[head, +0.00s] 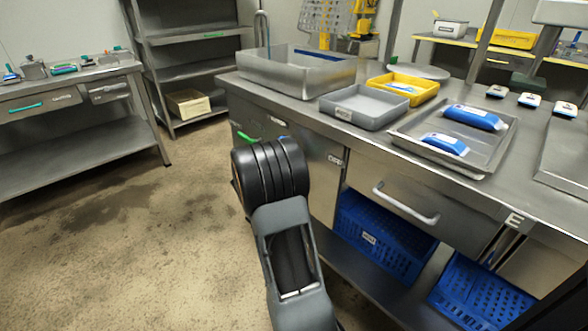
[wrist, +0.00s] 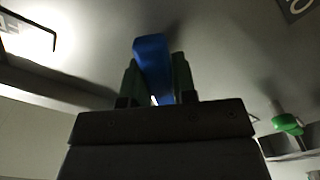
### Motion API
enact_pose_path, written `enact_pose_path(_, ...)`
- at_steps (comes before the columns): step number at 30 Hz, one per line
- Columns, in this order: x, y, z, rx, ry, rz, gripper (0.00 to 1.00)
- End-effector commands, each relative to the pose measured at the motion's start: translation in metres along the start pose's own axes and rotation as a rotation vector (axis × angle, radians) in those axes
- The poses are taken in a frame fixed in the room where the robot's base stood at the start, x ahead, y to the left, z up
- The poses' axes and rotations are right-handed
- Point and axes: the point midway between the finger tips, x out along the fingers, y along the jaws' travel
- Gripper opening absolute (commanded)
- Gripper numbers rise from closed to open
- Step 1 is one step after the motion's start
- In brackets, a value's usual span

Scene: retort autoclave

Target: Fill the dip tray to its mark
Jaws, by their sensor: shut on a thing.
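My gripper (wrist: 156,78) is shut on a blue lever-like piece (wrist: 150,48) in the wrist view; its green fingers press on both sides. In the head view my arm hides the gripper; a bit of blue (head: 283,138) shows just above the arm, by the cabinet front. A green handle (head: 249,137) is left of it and also shows in the wrist view (wrist: 288,124). A deep steel basin (head: 297,74) and a shallow grey tray (head: 364,107) stand on the counter. I cannot tell which is the dip tray; no mark or liquid level is readable.
A yellow tray (head: 403,88) and a steel tray (head: 455,157) with blue packs stand further right on the counter. A drawer handle (head: 405,203) sticks out in front. Blue crates (head: 385,238) lie below. The floor (head: 130,230) at left is clear.

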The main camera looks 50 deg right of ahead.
Motion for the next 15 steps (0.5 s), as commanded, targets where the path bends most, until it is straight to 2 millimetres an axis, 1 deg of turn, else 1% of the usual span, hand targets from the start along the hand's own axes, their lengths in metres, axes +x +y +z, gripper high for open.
enact_pose_path(14,0.0002,-0.0003,-0.0006,0.012,-0.002,0.0,0.0)
enact_pose_path(15,0.0002,-0.0003,-0.0006,0.012,-0.002,0.0,0.29)
